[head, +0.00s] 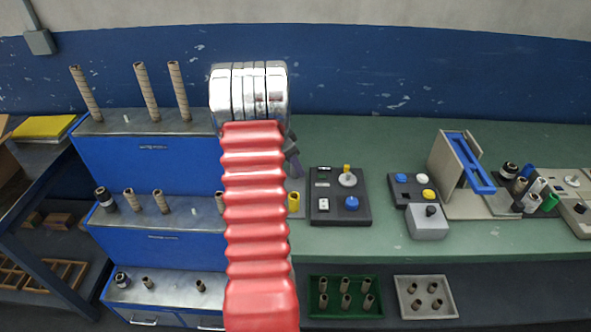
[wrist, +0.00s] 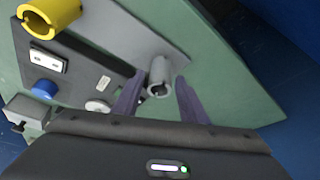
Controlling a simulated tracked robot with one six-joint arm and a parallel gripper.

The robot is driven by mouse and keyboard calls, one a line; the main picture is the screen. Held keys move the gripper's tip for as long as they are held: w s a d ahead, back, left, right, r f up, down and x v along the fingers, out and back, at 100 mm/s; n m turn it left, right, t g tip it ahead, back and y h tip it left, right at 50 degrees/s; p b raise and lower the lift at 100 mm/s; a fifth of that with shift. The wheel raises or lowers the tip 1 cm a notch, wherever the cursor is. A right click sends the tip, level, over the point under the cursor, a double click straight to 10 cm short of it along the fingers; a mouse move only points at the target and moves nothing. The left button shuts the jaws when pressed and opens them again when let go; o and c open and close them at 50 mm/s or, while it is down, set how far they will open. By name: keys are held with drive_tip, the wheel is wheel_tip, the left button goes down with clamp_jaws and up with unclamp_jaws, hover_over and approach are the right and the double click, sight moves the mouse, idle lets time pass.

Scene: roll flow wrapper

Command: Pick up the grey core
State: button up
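The grey core (wrist: 158,78) is a short hollow cylinder standing on a grey plate (wrist: 150,35), near the plate's edge, in the wrist view. My gripper (wrist: 160,88) is open, with one dark purple finger on each side of the core in the picture. Small gaps show between the fingers and the core, and I cannot tell how far the fingertips are above it. In the head view my red arm covers the place of the grey core, and only a bit of my gripper (head: 293,160) shows at the arm's right side.
A yellow core (wrist: 50,14) stands on the same plate; it also shows in the head view (head: 294,203). A black control panel (head: 340,197) with a blue knob is beside it. Blue stepped shelves (head: 150,155) with several cores are on the left. Green bench top (head: 390,150) is clear behind.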

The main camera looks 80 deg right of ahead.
drive_tip(key=c, duration=0.8)
wheel_tip(320, 180, up, 10)
idle(0.4)
idle(0.4)
